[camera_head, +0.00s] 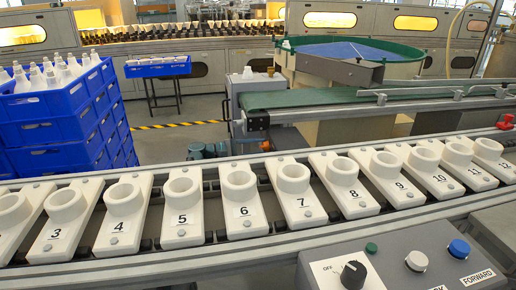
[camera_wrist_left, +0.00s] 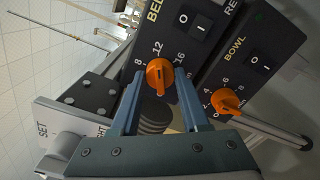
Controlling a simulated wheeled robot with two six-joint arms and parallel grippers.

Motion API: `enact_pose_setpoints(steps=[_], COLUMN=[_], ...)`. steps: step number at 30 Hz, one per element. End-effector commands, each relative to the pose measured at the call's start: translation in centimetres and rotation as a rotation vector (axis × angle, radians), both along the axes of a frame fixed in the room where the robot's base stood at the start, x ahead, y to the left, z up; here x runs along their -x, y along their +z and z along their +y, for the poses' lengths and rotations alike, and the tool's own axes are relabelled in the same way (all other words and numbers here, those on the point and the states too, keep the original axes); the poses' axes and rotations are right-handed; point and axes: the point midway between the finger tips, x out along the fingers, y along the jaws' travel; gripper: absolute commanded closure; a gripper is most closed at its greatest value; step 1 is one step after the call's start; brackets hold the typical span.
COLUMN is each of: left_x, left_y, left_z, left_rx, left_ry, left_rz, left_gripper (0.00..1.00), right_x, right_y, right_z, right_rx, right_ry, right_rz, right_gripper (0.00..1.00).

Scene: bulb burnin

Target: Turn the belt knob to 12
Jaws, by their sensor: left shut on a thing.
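In the left wrist view the orange belt knob (camera_wrist_left: 160,76) sits on a dark panel headed "BEL…", with the numbers 8, 12 and 16 around it. My left gripper (camera_wrist_left: 161,88) has one finger on each side of this knob and is shut on it. The 12 is printed just above the knob in this view; the knob's pointer mark is too small to read surely. My grippers do not show in the head view, and the right one is in neither view.
Beside it, a second panel marked "BOWL" carries another orange knob (camera_wrist_left: 225,101). Each panel has a black rocker switch, such as the belt one (camera_wrist_left: 195,23). In the head view, numbered white holders (camera_head: 240,190) line a conveyor, with blue crates (camera_head: 60,120) at left.

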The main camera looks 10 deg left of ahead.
Motion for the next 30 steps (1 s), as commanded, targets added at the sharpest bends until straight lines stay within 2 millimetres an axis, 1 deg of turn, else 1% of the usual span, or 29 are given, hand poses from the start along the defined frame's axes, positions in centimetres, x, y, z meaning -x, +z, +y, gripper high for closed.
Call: enact_pose_setpoints(steps=[11,12,16,17,26,30], left_x=[0.0,0.0,0.0,0.0,0.1,0.6], left_y=[-0.1,-0.1,0.0,0.0,0.0,0.0], left_z=[0.1,0.1,0.1,0.1,0.2,1.4], left_rx=[-0.001,-0.001,-0.001,-0.001,0.0,0.0], left_ry=[0.001,0.001,0.001,0.001,0.001,0.002], left_rz=[0.003,0.003,0.003,0.003,0.002,0.002], left_gripper=[1.0,0.51,0.28,0.25,0.25,0.25], right_x=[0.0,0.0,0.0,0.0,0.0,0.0], right_y=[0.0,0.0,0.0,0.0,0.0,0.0], right_z=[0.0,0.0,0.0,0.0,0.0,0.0], right_rx=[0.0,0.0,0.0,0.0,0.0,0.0], right_ry=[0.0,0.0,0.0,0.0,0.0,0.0], right_rz=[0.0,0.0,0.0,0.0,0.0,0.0], right_gripper=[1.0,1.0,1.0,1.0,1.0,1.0])
